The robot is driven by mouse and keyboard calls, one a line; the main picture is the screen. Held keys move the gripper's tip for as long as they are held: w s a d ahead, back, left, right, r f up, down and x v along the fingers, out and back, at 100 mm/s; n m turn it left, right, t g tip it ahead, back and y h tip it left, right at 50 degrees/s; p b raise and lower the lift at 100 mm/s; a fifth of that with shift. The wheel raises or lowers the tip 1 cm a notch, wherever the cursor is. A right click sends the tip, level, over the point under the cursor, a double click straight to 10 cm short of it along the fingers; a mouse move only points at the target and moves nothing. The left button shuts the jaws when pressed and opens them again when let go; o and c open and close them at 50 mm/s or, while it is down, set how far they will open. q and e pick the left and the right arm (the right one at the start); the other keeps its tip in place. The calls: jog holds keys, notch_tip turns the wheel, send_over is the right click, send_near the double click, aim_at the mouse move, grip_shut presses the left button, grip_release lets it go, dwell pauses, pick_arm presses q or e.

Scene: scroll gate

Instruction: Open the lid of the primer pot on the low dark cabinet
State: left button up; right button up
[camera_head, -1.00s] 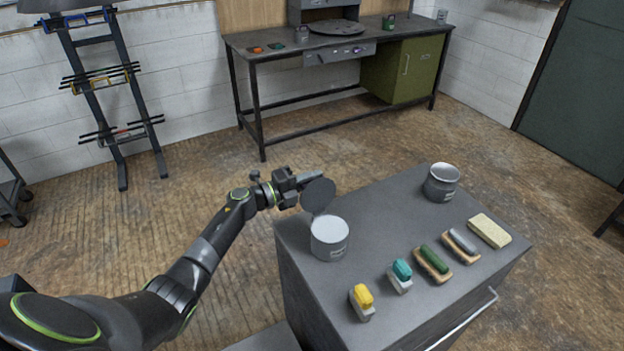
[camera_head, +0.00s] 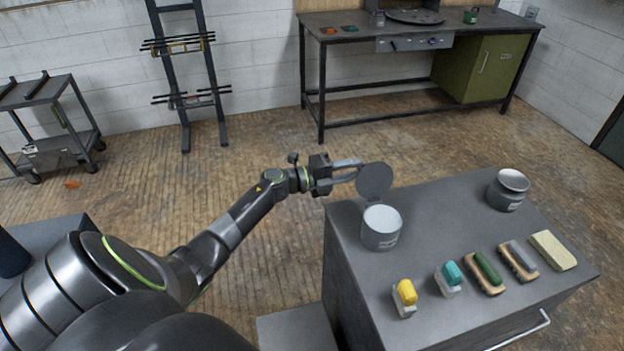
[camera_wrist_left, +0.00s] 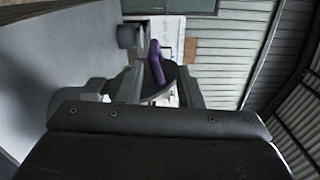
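My right gripper is not in view.
On the cabinet top are an open grey pot (camera_head: 508,190), a yellow-topped item (camera_head: 405,294), a teal-topped item (camera_head: 449,277), brushes (camera_head: 487,270) and a pale sponge (camera_head: 553,250).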

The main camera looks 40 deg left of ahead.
pick_arm(q)
jog(key=b+v, duration=0.3)
jog(key=v, duration=0.8)
jog(key=shift+s, duration=0.2)
jog(key=shift+a, duration=0.15)
